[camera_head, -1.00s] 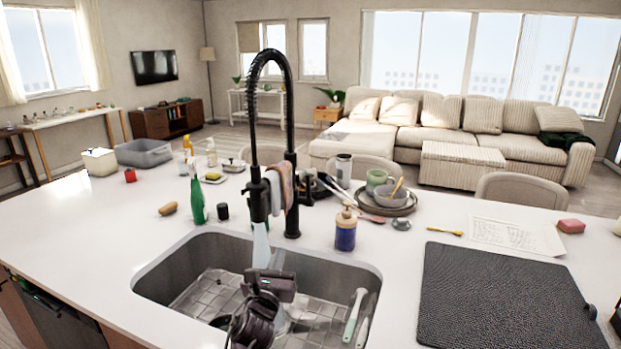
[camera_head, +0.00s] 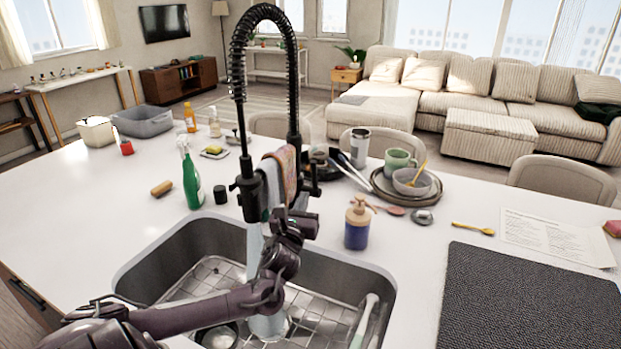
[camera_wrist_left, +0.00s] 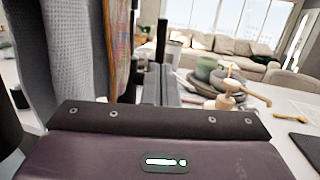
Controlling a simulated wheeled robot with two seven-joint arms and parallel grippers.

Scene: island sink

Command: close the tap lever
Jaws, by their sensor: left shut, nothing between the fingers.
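The black spring-neck tap (camera_head: 237,90) stands at the back of the sink, with a pale stream of water (camera_head: 255,250) falling from its spout into the basin. Its lever (camera_head: 311,180) is on the right side of the tap body, partly hidden by my gripper and the cloth. My left gripper (camera_head: 290,214) is shut and empty, in front of the tap body and just below the lever. In the left wrist view its fingers (camera_wrist_left: 163,85) point forward beside the hanging cloths. I cannot tell whether they touch the lever. My right gripper is not in view.
A patterned cloth (camera_head: 287,175) hangs by the tap. A soap dispenser (camera_head: 357,225) stands right of the sink (camera_head: 378,270), and a green spray bottle (camera_head: 190,178) stands left. Plates with a green mug (camera_head: 398,160) are behind. A dark mat (camera_head: 530,295) lies right.

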